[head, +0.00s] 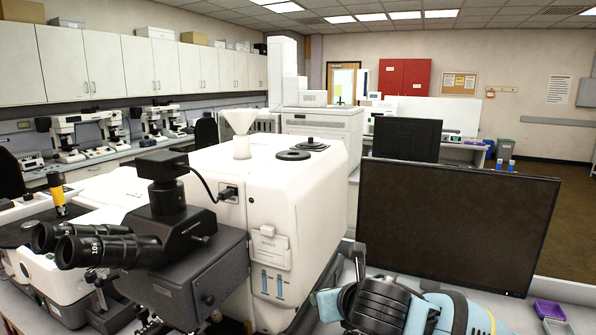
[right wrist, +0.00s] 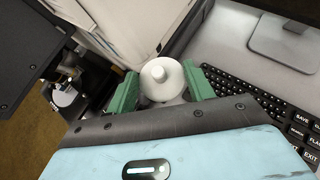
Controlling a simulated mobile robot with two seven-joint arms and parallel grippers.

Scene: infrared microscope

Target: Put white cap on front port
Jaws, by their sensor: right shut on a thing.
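A round white cap (right wrist: 163,80) with a small knob on top sits between the green fingers of my right gripper (right wrist: 160,72), which is shut on it. In the head view my right gripper (head: 330,303) is low, in front of the monitor and right of the white microscope housing (head: 225,185); the cap cannot be made out there. The top of the housing carries a white funnel (head: 240,132), a flat dark ring (head: 293,155) and a stepped dark fitting (head: 311,144) behind it. I cannot tell which is the front port. My left gripper is not in view.
A large monitor (head: 455,225) stands right of the housing. A black keyboard (right wrist: 262,105) lies on the bench near the right gripper. Dark eyepieces (head: 95,245) and a camera with a cable (head: 162,166) are at the left. A purple tray (head: 550,310) is at the far right.

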